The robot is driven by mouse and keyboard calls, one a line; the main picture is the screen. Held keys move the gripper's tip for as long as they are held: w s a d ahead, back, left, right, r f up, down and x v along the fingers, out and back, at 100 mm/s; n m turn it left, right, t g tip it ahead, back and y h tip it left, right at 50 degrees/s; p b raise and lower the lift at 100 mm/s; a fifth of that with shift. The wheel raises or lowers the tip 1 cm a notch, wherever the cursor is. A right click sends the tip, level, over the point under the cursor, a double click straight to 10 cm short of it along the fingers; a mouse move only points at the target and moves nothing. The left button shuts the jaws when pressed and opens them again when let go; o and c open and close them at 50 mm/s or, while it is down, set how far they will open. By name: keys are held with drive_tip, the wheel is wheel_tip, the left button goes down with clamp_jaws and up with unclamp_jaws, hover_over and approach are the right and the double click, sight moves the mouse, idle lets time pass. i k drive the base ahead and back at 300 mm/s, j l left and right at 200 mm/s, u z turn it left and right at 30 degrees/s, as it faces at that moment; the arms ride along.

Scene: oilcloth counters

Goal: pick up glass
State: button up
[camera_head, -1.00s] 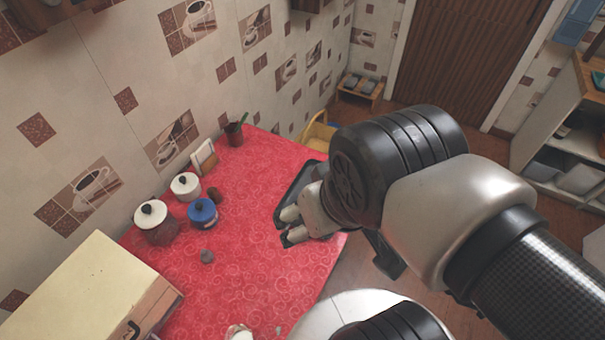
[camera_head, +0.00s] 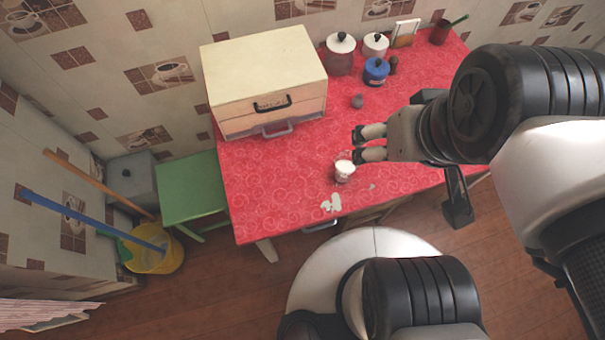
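A small glass (camera_head: 343,172) with white in its upper part stands on the red-covered counter (camera_head: 275,190), near the front edge. My gripper (camera_head: 358,144) reaches in from the right with its two fingers apart and nothing between them. The nearer fingertip is just up and right of the glass in the picture. I cannot tell the height of the fingers above the counter.
A cream drawer box (camera_head: 262,75) stands left at the back. Lidded jars, including a blue one (camera_head: 376,72), line the wall. A small grey object (camera_head: 357,101) lies behind the glass. A pale patch (camera_head: 331,203) lies in front.

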sight(339, 178)
drive_tip(key=k+j+u, duration=0.15)
drive_tip(key=j, duration=0.2)
drive_tip(key=k+j+u, duration=0.1)
drive_tip(key=j, duration=0.3)
drive_tip(key=k+j+u, duration=0.15)
drive_tip(key=j, duration=0.25)
